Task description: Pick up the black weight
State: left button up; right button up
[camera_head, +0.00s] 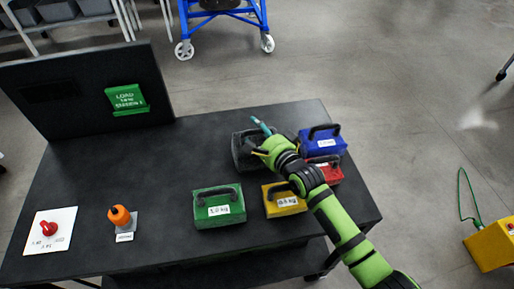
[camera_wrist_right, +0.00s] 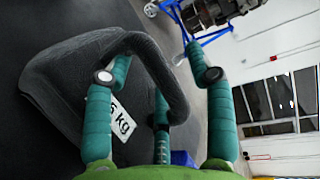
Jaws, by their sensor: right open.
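The black weight (camera_head: 241,158) stands on the dark table, partly hidden by my right gripper (camera_head: 264,129). In the right wrist view the black weight (camera_wrist_right: 60,85) fills the left side, tilted in the picture, with a white label partly reading "kg". Its arched handle (camera_wrist_right: 172,80) passes between the teal fingers of my right gripper. These fingers are spread and not closed on the handle. Whether any finger touches it I cannot tell. My left gripper is not in view.
A blue weight (camera_head: 322,146), red weight (camera_head: 330,175), yellow weight (camera_head: 284,208) and green weight (camera_head: 219,212) stand close by on the table (camera_head: 150,170). An orange-topped item (camera_head: 119,215) and a red button on a white plate (camera_head: 68,219) are at left. Mid-left table is clear.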

grip_shut()
jog(key=shift+w+r, duration=0.2)
jog(key=shift+r, duration=0.35)
notch_tip(320, 180, up, 10)
jog(key=shift+f, duration=0.1)
